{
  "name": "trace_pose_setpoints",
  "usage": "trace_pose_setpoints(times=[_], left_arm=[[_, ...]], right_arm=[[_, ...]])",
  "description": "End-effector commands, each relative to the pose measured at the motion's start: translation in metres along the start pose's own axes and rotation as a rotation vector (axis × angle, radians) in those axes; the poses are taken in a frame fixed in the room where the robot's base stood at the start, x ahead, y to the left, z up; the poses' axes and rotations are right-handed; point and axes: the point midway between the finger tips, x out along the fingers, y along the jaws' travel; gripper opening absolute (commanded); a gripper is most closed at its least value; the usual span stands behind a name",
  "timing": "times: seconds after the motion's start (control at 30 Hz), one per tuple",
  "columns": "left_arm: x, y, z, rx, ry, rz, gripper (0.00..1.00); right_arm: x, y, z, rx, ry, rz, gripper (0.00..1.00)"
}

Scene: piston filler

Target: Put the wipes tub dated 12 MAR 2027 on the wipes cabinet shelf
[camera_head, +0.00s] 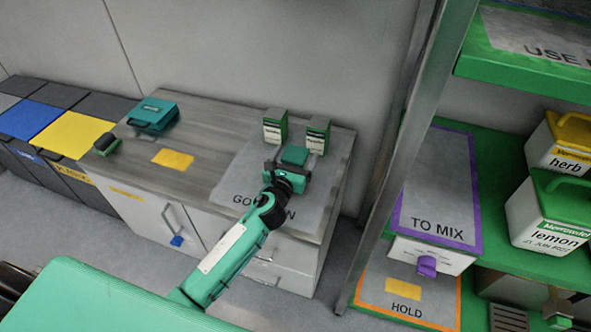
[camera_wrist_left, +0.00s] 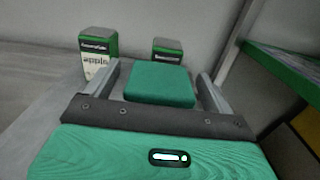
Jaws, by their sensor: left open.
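A green-topped, box-shaped item (camera_head: 295,155) is on the counter's grey mat; it may be a wipes tub. It also shows in the left wrist view (camera_wrist_left: 160,84), where only its green top is clear. No date can be read on it. My left gripper (camera_head: 289,166) is open, with one finger on each side of this item. The fingers (camera_wrist_left: 158,90) show gaps to it in the wrist view. The wipes cabinet shelf cannot be told for certain. My right gripper is not in view.
Two green-and-white cartons (camera_head: 275,126) (camera_head: 317,136) stand just behind the item. A teal case (camera_head: 153,115) and a yellow label (camera_head: 173,159) are farther left on the counter. At right, a green-shelved rack holds a lemon tub (camera_head: 549,213) and a herb tub (camera_head: 560,145).

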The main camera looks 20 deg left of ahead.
Motion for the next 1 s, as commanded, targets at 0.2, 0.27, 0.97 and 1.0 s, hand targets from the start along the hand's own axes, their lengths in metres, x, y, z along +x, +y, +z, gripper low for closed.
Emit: trace_pose_setpoints(times=[0.2,0.27,0.97,1.0], left_arm=[[0.0048,0.0,0.0,0.0,0.0,-0.001,0.87],[0.0047,0.0,0.0,0.0,0.0,-0.001,0.87],[0.0047,0.0001,0.0026,-0.001,-0.002,-0.001,0.06],[0.0047,0.0001,0.0041,-0.001,-0.002,-0.001,0.06]], right_arm=[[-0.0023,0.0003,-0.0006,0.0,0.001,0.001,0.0],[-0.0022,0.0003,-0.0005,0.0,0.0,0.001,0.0],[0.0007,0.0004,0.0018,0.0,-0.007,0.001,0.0],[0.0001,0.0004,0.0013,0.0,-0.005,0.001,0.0]])
